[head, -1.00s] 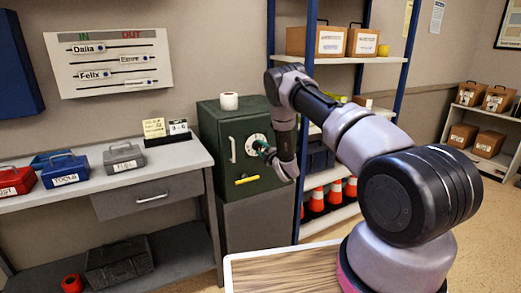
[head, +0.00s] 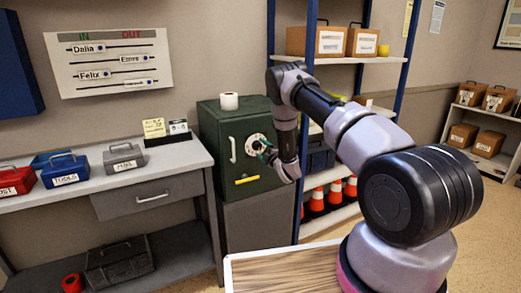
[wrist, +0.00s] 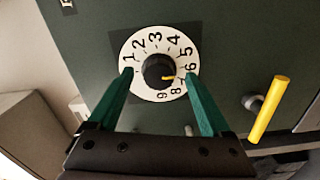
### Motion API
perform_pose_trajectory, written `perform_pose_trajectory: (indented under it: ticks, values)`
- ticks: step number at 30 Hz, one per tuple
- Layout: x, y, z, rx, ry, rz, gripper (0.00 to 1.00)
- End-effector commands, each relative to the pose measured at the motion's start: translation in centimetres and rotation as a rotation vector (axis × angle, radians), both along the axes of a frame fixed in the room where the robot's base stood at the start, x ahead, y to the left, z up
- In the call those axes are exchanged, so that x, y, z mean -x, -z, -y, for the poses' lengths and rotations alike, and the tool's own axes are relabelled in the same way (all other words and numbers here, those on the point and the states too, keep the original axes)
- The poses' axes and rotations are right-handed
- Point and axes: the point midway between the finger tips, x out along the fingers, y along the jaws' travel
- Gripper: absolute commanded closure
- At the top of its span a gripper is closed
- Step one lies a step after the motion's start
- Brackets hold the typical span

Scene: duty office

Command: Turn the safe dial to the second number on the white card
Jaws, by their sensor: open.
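The safe dial (head: 256,144) is a white disc on the front of the dark green safe (head: 240,125). In the wrist view its face shows black numbers around a black knob (wrist: 155,68). The knob's yellow pointer points right and slightly down, close to the 7. My gripper (wrist: 158,72) is open, its two green fingers over the left and right edges of the dial, apart from the knob. I cannot tell how far the fingertips stand off the dial. The white card (head: 178,127) stands on the desk left of the safe; its writing is too small to read.
A paper roll (head: 228,101) sits on top. A yellow note (head: 154,128) stands beside the card. A blue-framed shelf (head: 307,100) rises close right.

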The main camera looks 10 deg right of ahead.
Motion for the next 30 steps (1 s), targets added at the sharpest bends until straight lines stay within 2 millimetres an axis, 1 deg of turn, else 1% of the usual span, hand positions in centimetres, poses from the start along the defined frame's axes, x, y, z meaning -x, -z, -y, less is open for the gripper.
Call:
perform_pose_trajectory:
  ticks: [9,12,15,19,27,29,30]
  values:
    - [6.0,0.0,2.1,-0.001,0.003,-0.002,0.17]
    - [7.5,0.0,2.6,0.0,0.003,-0.002,0.17]
    - [8.4,0.0,2.8,-0.001,0.002,-0.002,0.17]
    - [9.0,0.0,2.9,0.0,0.0,0.0,0.17]
    - [9.0,-0.1,2.9,0.0,0.0,0.0,0.17]
    - [8.8,-0.4,3.0,-0.006,0.005,-0.002,0.17]
    - [8.6,-1.0,3.2,-0.016,0.013,-0.006,0.17]
